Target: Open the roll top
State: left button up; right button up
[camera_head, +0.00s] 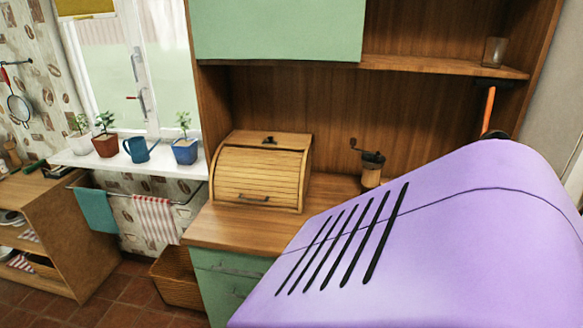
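The roll top is the slatted wooden front (256,178) of a bread box (305,170) on the wooden counter. It is closed, with a small dark handle (254,199) near its lower edge. A small dark item (269,141) sits on top of the box. Neither of my grippers shows in the head view. A large purple body with black slots fills the lower right and hides part of the counter.
A coffee grinder (372,168) stands on the counter to the right of the box. A green cabinet door (278,30) hangs above. A glass (494,52) stands on the upper shelf. Potted plants and a blue jug (138,149) line the windowsill at left. The counter (230,232) before the box is clear.

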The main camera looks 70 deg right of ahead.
aim_at(268, 163)
jog(key=z, duration=1.75)
jog(key=i+j+z, duration=0.2)
jog(key=k+l, duration=0.05)
jog(key=k, duration=0.05)
